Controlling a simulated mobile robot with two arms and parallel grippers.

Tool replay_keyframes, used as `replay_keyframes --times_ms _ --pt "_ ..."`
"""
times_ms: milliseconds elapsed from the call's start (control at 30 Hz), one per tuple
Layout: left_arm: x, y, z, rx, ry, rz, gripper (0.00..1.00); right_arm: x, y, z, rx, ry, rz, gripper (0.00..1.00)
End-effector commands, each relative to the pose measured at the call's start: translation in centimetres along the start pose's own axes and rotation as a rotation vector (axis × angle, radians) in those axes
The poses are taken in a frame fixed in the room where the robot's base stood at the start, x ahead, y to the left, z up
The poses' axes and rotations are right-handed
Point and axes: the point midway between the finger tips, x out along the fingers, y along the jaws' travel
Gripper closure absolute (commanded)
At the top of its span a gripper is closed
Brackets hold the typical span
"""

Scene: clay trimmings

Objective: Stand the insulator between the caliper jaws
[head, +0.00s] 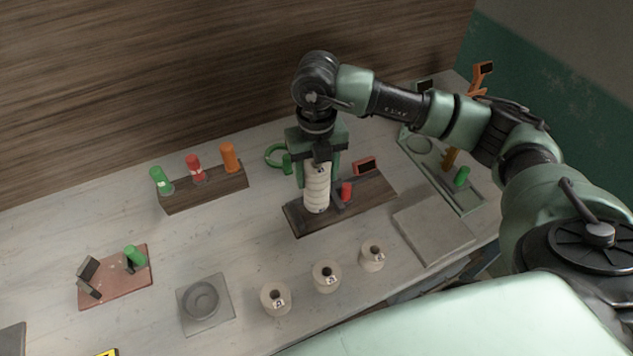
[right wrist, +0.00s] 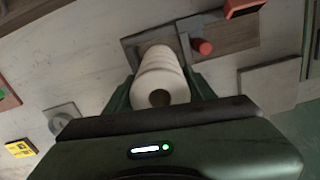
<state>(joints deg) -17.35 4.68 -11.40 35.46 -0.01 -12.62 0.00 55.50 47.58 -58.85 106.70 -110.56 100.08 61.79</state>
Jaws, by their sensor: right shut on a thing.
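The insulator (head: 316,192) is a white ribbed cylinder, upright in the head view. My right gripper (head: 317,168) is shut on its upper part from above. In the right wrist view the insulator (right wrist: 160,75) sits between the fingers, its holed end toward the camera. The caliper has a dark wooden base (head: 372,208), a red knob (head: 346,191) and a red display (head: 364,165). A grey jaw (right wrist: 186,47) stands just right of the insulator; the other jaw is hidden. The insulator's lower end is over the base; I cannot tell whether it touches. My left gripper is out of view.
Three holed spools (head: 326,276) stand at the front. A rack (head: 205,200) with green, red and orange pieces is behind left. A green ring-shaped tool (head: 275,156) is close left of my gripper. A grey slab (head: 433,231) lies right; a round dish (head: 202,300) lies front left.

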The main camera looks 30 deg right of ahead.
Motion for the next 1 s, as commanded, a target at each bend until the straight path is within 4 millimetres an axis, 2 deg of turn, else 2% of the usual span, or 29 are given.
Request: replay_keyframes --times_ms 400,767,800,867,1000 --pt "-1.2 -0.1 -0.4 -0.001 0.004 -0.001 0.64 4.3 0.0 0.0 0.0 -0.002 0.001 1.0" --pt "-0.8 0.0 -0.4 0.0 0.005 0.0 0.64 4.8 0.0 0.1 -0.001 -0.003 0.001 1.0" --pt "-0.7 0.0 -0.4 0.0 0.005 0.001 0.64 5.0 0.0 0.0 -0.001 -0.001 0.0 0.43" --pt "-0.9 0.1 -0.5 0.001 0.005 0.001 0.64 4.8 0.0 0.0 -0.001 -0.001 0.0 0.27" --pt "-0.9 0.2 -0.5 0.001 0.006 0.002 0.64 4.8 0.0 0.0 -0.001 -0.001 0.0 0.24"
